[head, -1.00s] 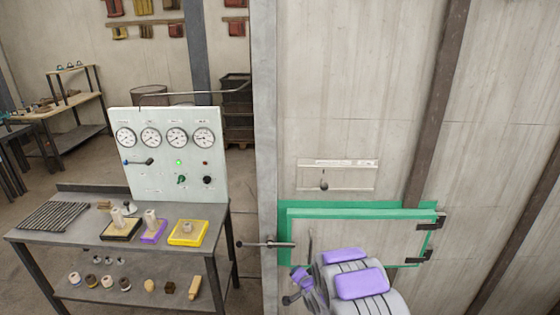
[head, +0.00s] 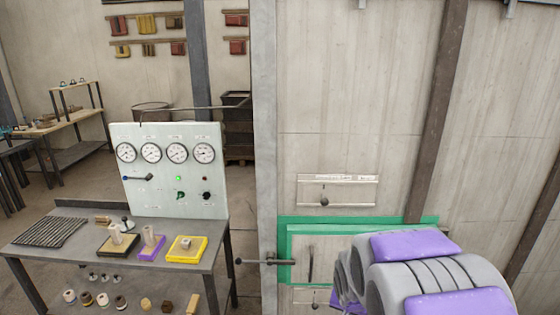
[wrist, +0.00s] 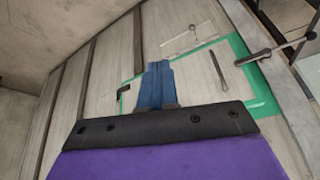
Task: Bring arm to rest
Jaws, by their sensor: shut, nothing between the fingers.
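My gripper (wrist: 157,84) shows in the wrist view as two blue fingers pressed together, with nothing between them. Behind the fingers is the wall with the green-framed panel (wrist: 262,88). In the head view my grey and purple arm fills the lower right, in front of the green-framed panel (head: 300,220); the fingers are hidden there.
A lever handle (head: 265,262) sticks out at the panel's left edge, close to my arm, and also shows in the wrist view (wrist: 280,50). A small plate with a knob (head: 324,200) is above the panel. A workbench (head: 60,262) with a gauge board (head: 150,185) stands left.

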